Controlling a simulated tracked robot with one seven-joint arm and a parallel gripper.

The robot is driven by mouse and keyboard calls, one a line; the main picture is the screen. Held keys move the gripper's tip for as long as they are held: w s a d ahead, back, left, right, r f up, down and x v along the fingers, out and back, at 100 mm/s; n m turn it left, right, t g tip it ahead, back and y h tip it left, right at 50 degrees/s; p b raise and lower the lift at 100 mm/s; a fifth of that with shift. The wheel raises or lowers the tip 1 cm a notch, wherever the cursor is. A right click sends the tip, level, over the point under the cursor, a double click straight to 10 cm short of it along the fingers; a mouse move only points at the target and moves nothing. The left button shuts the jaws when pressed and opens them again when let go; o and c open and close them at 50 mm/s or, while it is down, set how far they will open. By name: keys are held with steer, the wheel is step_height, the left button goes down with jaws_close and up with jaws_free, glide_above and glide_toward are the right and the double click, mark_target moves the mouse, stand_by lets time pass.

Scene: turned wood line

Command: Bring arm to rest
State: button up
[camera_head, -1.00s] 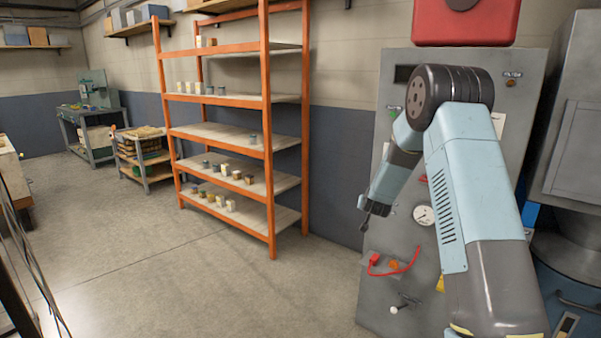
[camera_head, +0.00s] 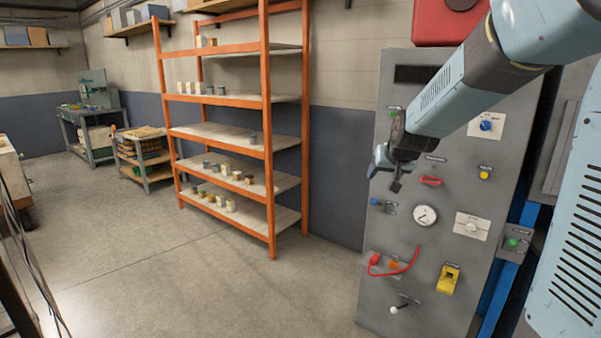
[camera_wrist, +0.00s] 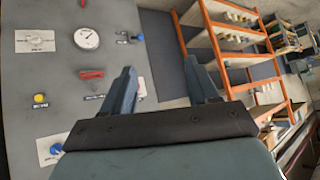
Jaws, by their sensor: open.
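My gripper (camera_head: 383,172) is in front of the upper left part of a grey control panel (camera_head: 420,270) in the head view. In the wrist view its two fingers (camera_wrist: 160,88) stand wide apart with nothing between them. My arm comes in from the upper right and crosses in front of the panel's top. The panel carries a dial gauge (camera_head: 425,215), a red switch (camera_head: 430,181), a blue knob (camera_head: 487,124), a yellow button (camera_head: 484,174) and a yellow switch (camera_head: 448,279). I cannot tell whether the gripper touches the panel.
An orange shelf rack (camera_head: 268,130) with small jars stands left of the panel. A red box (camera_head: 440,22) sits above the panel. A low cart (camera_head: 143,155) and a workbench (camera_head: 88,130) stand further back. The floor (camera_head: 200,270) at front left is clear.

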steer(key=s+d+r+g, duration=0.1)
steer(key=s+r+g, duration=0.1)
steer(key=s, duration=3)
steer(key=shift+s+r+n+g, duration=0.25)
steer(key=shift+s+n+g, duration=0.15)
steer(key=shift+g, duration=0.3)
steer(key=shift+c, duration=0.3)
